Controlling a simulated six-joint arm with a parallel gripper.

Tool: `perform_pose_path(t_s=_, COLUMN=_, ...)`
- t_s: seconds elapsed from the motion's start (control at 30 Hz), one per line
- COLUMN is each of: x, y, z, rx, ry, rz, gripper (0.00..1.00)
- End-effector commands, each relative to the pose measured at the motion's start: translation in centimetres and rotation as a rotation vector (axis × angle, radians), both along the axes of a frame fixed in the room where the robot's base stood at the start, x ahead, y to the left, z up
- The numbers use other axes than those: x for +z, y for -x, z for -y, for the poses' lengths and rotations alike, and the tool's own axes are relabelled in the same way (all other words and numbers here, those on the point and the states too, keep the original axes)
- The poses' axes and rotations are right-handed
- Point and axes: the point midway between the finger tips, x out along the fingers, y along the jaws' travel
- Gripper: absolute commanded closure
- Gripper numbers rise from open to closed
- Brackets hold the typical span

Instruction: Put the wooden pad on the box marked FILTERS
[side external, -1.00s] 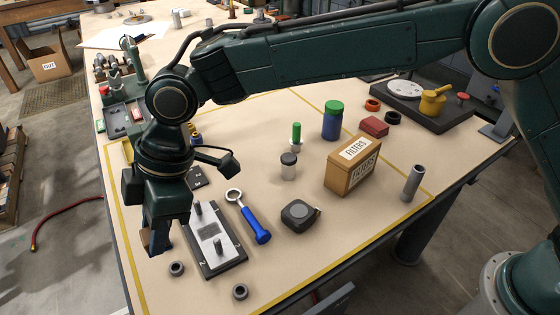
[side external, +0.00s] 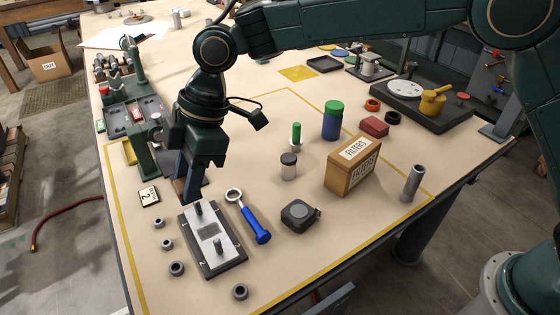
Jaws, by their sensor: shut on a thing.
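The box marked FILTERS (side external: 341,178) stands upright on the right half of the table, a tan carton with white labels on its top and side. My gripper (side external: 189,192) is at the left, pointing down, well away from the box, just behind the metal fixture plate. It is shut on the wooden pad (side external: 180,186), of which only a small brown part shows between the fingers. The fingers hide the rest of it. I cannot tell exactly how high the pad is above the table.
A grey cylinder (side external: 412,183) stands right of the box. Several grey rings lie front left.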

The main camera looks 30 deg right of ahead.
Motion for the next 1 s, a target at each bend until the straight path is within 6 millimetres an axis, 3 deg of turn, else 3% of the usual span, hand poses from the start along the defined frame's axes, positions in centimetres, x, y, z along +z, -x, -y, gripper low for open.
perform_pose_path(t_s=0.2, x=1.8, y=-3.4, z=6.8, rx=-0.009, ry=-0.001, rz=0.002, gripper=0.90)
perform_pose_path(t_s=0.5, x=4.0, y=-5.9, z=16.0, rx=-0.009, ry=-0.001, rz=0.002, gripper=0.90)
perform_pose_path(t_s=1.0, x=7.1, y=-6.4, z=31.3, rx=-0.004, ry=0.000, rz=0.002, gripper=0.90)
